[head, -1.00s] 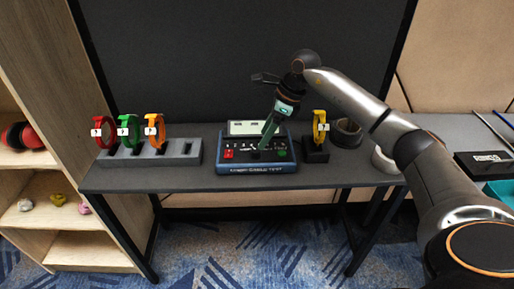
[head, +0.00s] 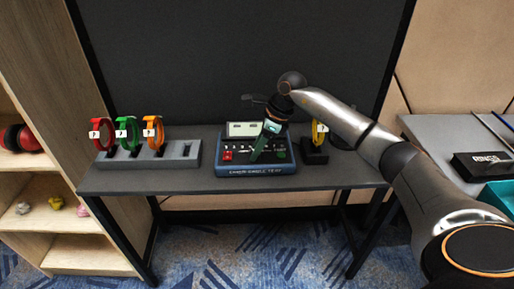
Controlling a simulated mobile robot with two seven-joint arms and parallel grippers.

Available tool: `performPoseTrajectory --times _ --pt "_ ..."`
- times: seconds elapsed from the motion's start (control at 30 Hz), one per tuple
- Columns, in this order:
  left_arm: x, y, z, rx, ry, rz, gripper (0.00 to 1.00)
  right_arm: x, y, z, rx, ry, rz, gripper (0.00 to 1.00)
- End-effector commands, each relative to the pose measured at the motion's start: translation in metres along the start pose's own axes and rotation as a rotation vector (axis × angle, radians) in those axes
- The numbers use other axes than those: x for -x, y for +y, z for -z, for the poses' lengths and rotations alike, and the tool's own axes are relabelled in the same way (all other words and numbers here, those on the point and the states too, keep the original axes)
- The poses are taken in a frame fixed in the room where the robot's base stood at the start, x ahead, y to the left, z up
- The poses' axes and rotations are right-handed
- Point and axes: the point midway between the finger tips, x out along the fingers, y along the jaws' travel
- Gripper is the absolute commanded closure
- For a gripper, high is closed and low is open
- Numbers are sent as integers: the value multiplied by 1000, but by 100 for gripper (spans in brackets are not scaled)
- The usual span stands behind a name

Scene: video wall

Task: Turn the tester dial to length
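The tester (head: 257,171) is a dark box with a blue rim, standing in the middle of the grey table. It has a pale display (head: 243,129), a red button (head: 227,156) at the left and a green button (head: 281,155) at the right. My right gripper (head: 255,156) points down over the middle of its panel, its fingers at or just above the surface. The dial cannot be made out; the gripper covers that part of the panel. Whether the fingers are open or shut is too small to tell. My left gripper is not in view.
A grey rack (head: 178,155) at the left holds red (head: 97,127), green (head: 122,122) and orange (head: 152,120) cable coils. A yellow coil (head: 316,135) on a black stand (head: 314,155) is close right of the tester. The table (head: 200,181) is clear in front.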

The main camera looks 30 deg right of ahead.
Motion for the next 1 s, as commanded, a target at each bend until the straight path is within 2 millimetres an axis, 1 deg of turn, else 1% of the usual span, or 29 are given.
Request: performPoseTrajectory --times 0.03,0.3,0.73,0.87,1.0 --pt "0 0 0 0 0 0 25 0 0 0 0 0 0 70" --pt "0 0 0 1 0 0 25 0 0 0 0 0 0 100" --pt "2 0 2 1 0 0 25 1 0 0 -29 0 13 100" --pt "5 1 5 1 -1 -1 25 3 0 0 -81 0 35 100" --pt "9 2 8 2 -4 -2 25 3 1 -1 -169 1 72 100"
